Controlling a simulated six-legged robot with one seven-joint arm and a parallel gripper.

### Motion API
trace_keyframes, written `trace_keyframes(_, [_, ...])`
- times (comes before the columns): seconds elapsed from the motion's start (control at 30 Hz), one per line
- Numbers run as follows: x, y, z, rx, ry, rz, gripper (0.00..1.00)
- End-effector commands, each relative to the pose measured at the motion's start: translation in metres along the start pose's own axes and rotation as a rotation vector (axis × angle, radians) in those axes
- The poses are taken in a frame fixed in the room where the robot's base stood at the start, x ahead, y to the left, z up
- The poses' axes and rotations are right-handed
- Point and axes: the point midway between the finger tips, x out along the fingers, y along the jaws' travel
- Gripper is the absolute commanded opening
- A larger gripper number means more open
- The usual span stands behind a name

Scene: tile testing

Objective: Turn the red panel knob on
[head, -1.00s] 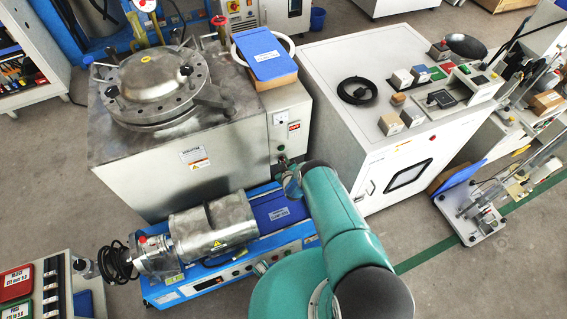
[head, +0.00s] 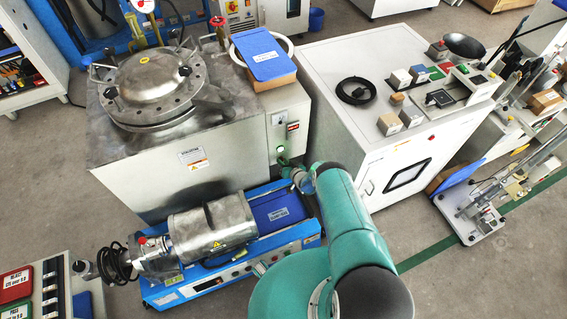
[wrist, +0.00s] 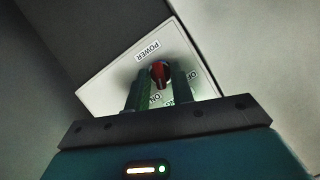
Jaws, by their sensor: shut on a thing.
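The red panel knob (wrist: 160,73) sits on a white plate (wrist: 122,76) marked POWER, OFF and ON in the wrist view. Its ridge looks roughly upright in that picture, with ON below it and OFF to its right. My gripper (wrist: 162,84) is shut on the knob, with one finger on each side. In the head view, my gripper (head: 285,163) is at the lower front of the steel machine's control panel (head: 296,110). The knob is hidden there. A green lamp (head: 280,149) on the panel looks bright.
The steel vessel machine (head: 150,175) stands left of the panel. A blue bench unit (head: 200,290) with a metal cylinder lies below it. A white cabinet (head: 345,130) stands close on the right. Open floor (head: 420,250) lies to the lower right.

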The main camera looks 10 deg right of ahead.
Motion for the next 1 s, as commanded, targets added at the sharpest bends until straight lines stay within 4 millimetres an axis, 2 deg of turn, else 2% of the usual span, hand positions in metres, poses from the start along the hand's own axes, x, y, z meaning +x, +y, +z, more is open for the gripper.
trace_keyframes(0.33, [0.0009, 0.0006, -0.0019, 0.128, 0.004, -0.054, 0.01])
trace_keyframes(0.83, [0.0012, 0.0007, -0.0029, 0.146, 0.006, -0.061, 0.01])
trace_keyframes(0.87, [0.0012, 0.0007, -0.0029, 0.146, 0.006, -0.061, 0.29])
trace_keyframes(1.0, [0.0010, 0.0008, -0.0022, 0.145, 0.004, -0.061, 0.32])
